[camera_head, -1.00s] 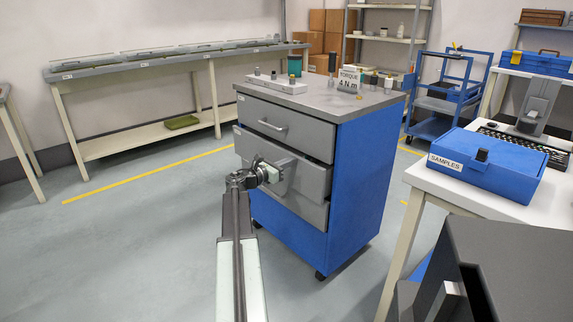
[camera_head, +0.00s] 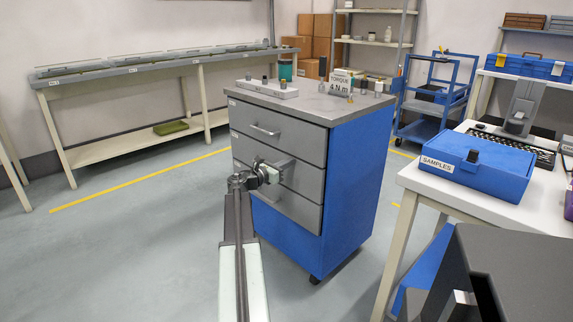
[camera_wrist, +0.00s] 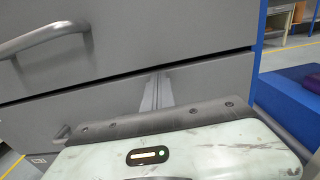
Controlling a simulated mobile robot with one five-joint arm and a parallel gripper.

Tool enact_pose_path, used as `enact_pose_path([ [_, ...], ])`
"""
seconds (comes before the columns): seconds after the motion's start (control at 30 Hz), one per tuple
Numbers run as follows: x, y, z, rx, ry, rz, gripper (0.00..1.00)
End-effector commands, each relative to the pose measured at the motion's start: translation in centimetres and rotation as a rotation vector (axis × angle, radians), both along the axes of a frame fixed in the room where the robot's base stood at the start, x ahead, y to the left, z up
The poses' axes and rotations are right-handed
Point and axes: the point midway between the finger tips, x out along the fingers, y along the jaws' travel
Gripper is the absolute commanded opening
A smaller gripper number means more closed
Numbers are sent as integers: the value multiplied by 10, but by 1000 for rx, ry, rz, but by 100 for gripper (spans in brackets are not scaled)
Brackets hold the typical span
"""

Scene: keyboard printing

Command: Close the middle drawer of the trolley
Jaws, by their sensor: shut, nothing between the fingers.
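The trolley (camera_head: 345,190) is blue with grey drawer fronts and a grey top. Its middle drawer (camera_head: 309,178) looks flush with the top drawer (camera_head: 300,143) in the head view. My gripper (camera_head: 288,163) is shut and empty, at the front of the middle drawer. In the wrist view, the gripper (camera_wrist: 160,88) points at the middle drawer's front (camera_wrist: 215,82), below the seam under the top drawer and its handle (camera_wrist: 45,38). The fingertips look against the front or very close to it; contact cannot be told.
A white table (camera_head: 410,180) with a blue SAMPLES box (camera_head: 478,165) stands close on the right. A long bench (camera_head: 110,75) runs along the back left wall. A blue cart (camera_head: 425,125) is behind. Floor to the left is clear.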

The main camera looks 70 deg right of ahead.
Motion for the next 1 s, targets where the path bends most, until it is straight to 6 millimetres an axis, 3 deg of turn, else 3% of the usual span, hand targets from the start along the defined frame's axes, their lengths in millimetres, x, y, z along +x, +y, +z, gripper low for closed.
enact_pose_path([
  [0.07,-3,10,1,-1,5,-12,0],
  [0.5,50,107,0,-1,0,0,0],
  [0.7,60,122,0,-1,0,-1,0],
  [1.0,61,123,0,-1,0,-1,0],
])
